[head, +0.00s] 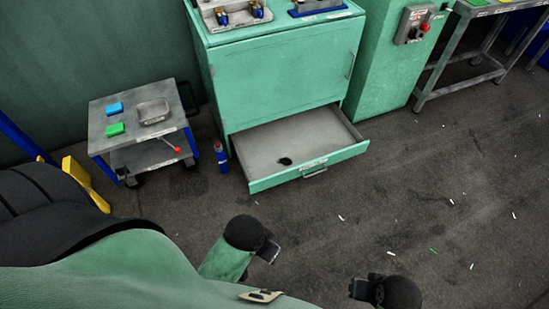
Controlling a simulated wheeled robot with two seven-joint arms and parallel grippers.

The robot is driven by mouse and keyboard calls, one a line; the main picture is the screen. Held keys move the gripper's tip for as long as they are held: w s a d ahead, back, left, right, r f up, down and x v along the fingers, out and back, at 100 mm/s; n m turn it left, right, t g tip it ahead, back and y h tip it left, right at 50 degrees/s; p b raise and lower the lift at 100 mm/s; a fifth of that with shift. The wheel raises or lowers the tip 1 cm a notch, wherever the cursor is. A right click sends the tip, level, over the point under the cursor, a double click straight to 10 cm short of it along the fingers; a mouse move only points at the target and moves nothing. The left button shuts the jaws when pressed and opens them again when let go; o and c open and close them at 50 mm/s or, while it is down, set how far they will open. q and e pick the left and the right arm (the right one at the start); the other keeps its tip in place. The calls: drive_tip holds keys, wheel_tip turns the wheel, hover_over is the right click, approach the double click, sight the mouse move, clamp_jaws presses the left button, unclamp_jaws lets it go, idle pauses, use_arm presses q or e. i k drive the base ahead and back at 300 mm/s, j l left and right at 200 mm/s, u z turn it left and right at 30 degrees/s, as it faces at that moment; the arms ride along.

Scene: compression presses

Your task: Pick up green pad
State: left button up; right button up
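A green pad (115,129) lies flat on the top of a small grey cart (133,138) at the left. A blue pad (114,108) lies just behind it, and a metal tray (153,116) is to its right. My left gripper (269,250) is low in the middle of the view, well to the right of and nearer than the cart. My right gripper (359,289) is at the bottom edge, farther right. Both are away from the pad. Their fingers are small and dark, so their opening is unclear.
A green cabinet (280,75) has its lower drawer (310,170) pulled out, with a small dark object inside. A blue bottle (220,157) stands between cart and drawer. A yellow part (86,184) is near the cart. Small scraps litter the open floor at right.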

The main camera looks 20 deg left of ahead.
sight(118, 129)
drive_tip(key=u, duration=2.05)
